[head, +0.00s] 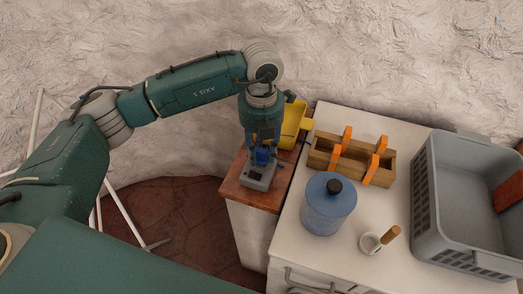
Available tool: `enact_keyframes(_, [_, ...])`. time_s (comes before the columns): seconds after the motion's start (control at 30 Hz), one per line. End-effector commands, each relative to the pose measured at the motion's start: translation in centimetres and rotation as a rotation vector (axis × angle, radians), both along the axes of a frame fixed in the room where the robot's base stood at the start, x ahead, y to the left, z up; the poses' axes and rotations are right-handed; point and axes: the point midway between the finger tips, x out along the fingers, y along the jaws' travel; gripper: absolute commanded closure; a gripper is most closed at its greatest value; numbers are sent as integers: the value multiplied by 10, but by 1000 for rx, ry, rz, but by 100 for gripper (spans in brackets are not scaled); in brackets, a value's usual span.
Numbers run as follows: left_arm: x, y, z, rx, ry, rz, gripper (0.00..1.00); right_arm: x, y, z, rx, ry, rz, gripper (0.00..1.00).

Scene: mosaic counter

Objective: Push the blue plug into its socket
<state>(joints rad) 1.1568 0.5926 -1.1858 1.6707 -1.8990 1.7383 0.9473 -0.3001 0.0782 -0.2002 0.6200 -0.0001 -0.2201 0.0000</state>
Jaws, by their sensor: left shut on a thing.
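My left gripper (263,150) points down over the wooden-topped stand and is shut on the blue plug (262,157). Only a small part of the plug shows below and between the fingers. Right beneath it is a small grey socket block (257,177) with a dark face on its near side, on the brown wooden top. The plug is at the top of the block. I cannot tell whether its tip is inside the socket, because the gripper hides the join. My right gripper is not in view.
A yellow object (296,122) stands just behind the gripper. On the white counter (335,262) to the right are a wooden box (322,156) with orange pieces, a blue jar (322,213), a white mortar (370,243) with a pestle, and a grey crate (424,207).

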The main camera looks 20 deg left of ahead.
Motion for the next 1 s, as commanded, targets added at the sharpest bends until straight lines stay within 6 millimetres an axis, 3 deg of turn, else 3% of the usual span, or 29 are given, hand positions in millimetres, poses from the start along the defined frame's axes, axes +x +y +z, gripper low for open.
enact_keyframes(0.77, [0, 0, -12, 0, 0, 0, 92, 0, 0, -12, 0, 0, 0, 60])
enact_keyframes(0.8, [0, 0, -12, 0, -1, 0, 63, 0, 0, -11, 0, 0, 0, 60])
enact_keyframes(0.9, [0, 0, -11, 0, -1, 0, 47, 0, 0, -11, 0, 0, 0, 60])
enact_keyframes(1.0, [0, 0, -11, 0, 0, 0, 47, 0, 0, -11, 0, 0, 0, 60])
